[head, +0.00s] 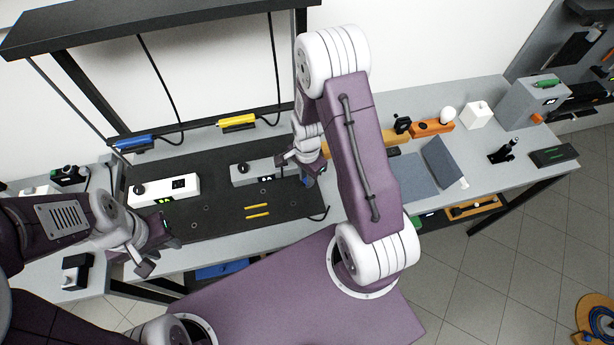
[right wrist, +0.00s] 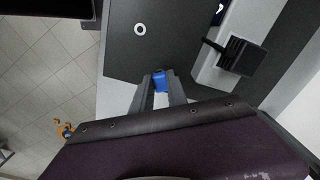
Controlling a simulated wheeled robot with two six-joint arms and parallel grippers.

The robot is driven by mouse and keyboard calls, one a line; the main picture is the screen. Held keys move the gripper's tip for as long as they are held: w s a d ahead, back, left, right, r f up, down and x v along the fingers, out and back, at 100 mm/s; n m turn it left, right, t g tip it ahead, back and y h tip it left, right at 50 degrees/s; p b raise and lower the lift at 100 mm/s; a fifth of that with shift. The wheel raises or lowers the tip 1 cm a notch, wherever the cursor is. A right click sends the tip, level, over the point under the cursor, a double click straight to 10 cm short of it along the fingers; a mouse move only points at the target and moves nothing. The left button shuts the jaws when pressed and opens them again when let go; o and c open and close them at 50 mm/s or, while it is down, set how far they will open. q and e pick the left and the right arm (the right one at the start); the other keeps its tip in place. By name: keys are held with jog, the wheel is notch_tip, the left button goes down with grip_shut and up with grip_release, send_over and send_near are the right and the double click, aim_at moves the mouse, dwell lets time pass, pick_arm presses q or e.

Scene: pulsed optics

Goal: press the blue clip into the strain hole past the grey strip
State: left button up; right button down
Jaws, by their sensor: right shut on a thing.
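My right gripper (head: 308,174) is shut on the blue clip (right wrist: 159,80), which shows between its fingers in the right wrist view. In the head view the clip is a small blue spot (head: 308,181), partly hidden by the gripper, near the right end of the grey strip (head: 255,172). The grey strip has a black knob and lies on the dark mat (head: 225,205). A pale ring-shaped hole (right wrist: 140,29) shows in the dark surface in the right wrist view, apart from the clip. I cannot tell whether it is the strain hole. My left gripper (head: 156,246) is open and empty.
A white strip (head: 164,191) with a knob lies left of the grey strip. Two yellow bars (head: 257,211) lie on the mat. A black-topped part (right wrist: 240,55) stands beside the clip.

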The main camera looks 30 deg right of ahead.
jog(key=shift+f+b, duration=0.45)
jog(key=shift+f, duration=0.15)
jog(key=shift+f+b, duration=0.4)
jog(key=shift+f, duration=0.15)
jog(key=c, duration=1.2)
grip_release()
jog(key=shift+c, duration=0.2)
jog(key=shift+r, duration=0.1)
notch_tip(320, 180, up, 9)
jog(key=shift+b, duration=0.8)
notch_tip(320, 180, up, 4)
jog(key=p, duration=0.4)
